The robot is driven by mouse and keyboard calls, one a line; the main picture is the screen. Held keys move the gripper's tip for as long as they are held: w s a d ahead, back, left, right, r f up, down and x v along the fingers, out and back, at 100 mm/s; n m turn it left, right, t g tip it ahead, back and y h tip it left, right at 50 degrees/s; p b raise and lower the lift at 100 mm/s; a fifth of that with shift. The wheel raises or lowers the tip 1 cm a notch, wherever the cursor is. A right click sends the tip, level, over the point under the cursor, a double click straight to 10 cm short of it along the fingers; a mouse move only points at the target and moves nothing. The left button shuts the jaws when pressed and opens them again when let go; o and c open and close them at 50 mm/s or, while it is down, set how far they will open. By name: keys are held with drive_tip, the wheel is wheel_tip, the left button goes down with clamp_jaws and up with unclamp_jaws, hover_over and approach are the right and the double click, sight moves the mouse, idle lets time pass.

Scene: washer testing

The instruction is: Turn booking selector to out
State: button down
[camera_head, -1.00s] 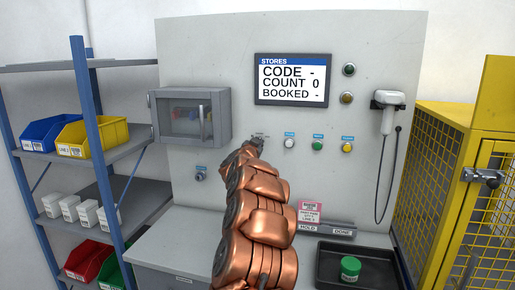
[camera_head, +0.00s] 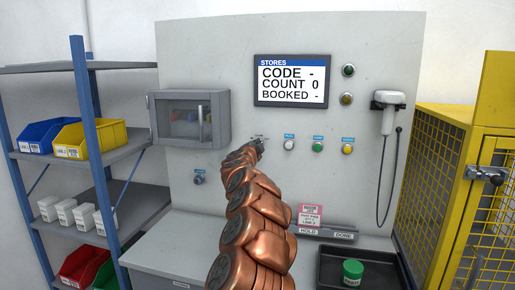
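My copper-coloured arm reaches up from the bottom of the head view to the grey panel. My gripper (camera_head: 258,144) is small and dark at its far end, against the panel, left of the row of push buttons. It covers the spot under a small marking there, so a selector at that spot is hidden and its setting cannot be read. Whether the fingers are open or touching anything cannot be made out. The screen (camera_head: 293,79) reads STORES, CODE -, COUNT 0, BOOKED -.
White (camera_head: 289,145), green (camera_head: 318,146) and yellow (camera_head: 348,149) buttons sit just right of the gripper. A small round control (camera_head: 199,179) is lower left, under a grey cabinet (camera_head: 190,118). A scanner (camera_head: 387,105) hangs right. A black tray (camera_head: 330,268) holds a green-lidded jar (camera_head: 352,271).

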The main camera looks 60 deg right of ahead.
idle(0.4)
drive_tip(key=c, duration=1.2)
unclamp_jaws()
drive_tip(key=shift+v, duration=6)
